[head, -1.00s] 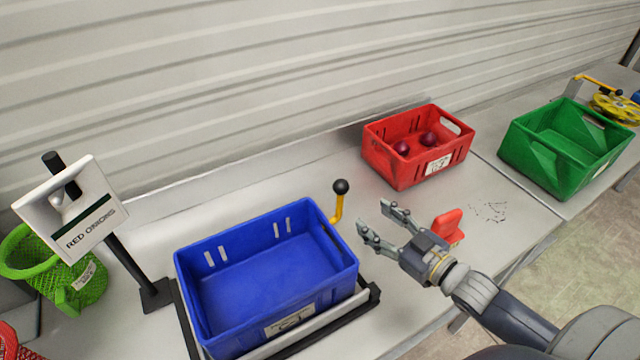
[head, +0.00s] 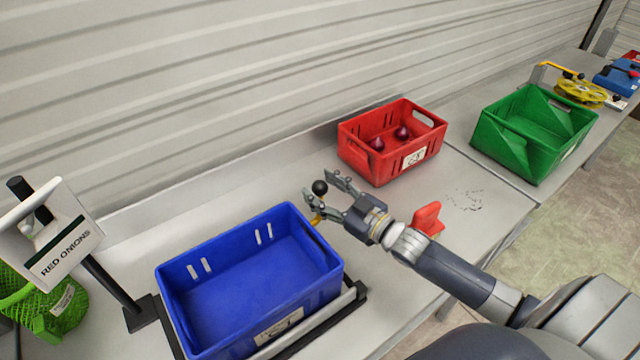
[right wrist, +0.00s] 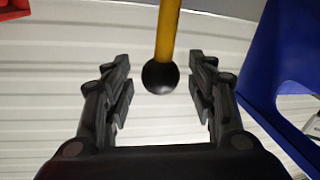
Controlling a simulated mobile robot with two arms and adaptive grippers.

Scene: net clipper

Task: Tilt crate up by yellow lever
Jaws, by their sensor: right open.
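The blue crate (head: 250,290) sits level and empty on a dark-framed stand on the table. The yellow lever (head: 318,217) with a black ball knob (head: 320,187) rises beside the crate's right end. My right gripper (head: 321,188) is open, with its fingers on either side of the lever's knob in the head view. In the right wrist view the knob (right wrist: 160,77) hangs between the two open fingers, with visible gaps on both sides. The yellow shaft (right wrist: 167,30) runs up from it. The blue crate (right wrist: 285,70) shows at the right edge of that view. My left gripper is not in view.
A red crate (head: 362,168) with dark red onions stands behind my right gripper. A green crate (head: 510,150) is farther right. A red object (head: 428,218) lies near my right wrist. A "RED ONIONS" sign (head: 60,245) and a green basket (head: 65,310) are at left.

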